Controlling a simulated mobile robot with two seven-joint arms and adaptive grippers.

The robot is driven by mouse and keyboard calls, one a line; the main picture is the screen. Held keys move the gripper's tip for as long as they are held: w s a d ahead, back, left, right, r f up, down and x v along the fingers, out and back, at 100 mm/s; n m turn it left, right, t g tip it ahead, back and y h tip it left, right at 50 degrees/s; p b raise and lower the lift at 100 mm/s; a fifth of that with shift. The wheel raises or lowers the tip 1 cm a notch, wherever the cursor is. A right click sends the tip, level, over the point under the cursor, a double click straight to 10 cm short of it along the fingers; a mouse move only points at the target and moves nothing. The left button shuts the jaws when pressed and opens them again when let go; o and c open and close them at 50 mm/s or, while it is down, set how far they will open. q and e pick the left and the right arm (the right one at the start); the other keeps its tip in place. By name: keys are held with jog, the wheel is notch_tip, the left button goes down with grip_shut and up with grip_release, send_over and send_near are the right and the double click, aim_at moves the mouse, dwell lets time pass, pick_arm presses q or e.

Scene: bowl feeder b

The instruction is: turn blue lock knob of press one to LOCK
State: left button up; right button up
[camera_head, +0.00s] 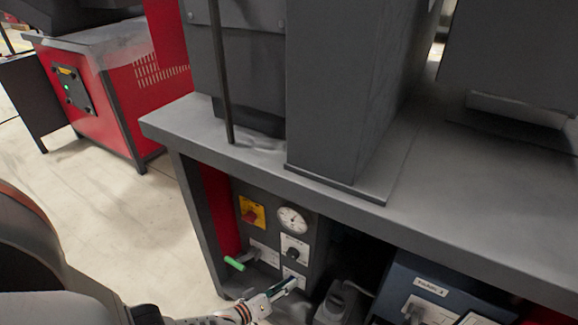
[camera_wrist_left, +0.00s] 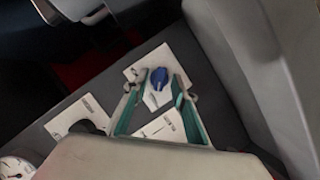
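The blue lock knob (camera_wrist_left: 159,78) sits on a white label plate on the dark panel in the left wrist view. Its pointer end is toward the top of that picture, and the plate's lettering is too small to read. My left gripper (camera_wrist_left: 156,88) is open, its two teal-edged fingers on either side of the knob. I cannot tell whether they touch it. In the head view the left gripper (camera_head: 286,284) is at the lower part of the press panel (camera_head: 272,240); the knob cannot be made out there. My right gripper is not in view.
The panel also carries a red-and-yellow switch (camera_head: 252,212), a round gauge (camera_head: 292,220) and a black knob (camera_head: 292,254). The grey tabletop (camera_head: 250,165) overhangs the panel. A blue box (camera_head: 432,290) stands at right.

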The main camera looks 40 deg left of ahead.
pick_arm(q)
jog(key=shift+w, duration=0.2)
jog(key=shift+c, duration=0.2)
grip_shut()
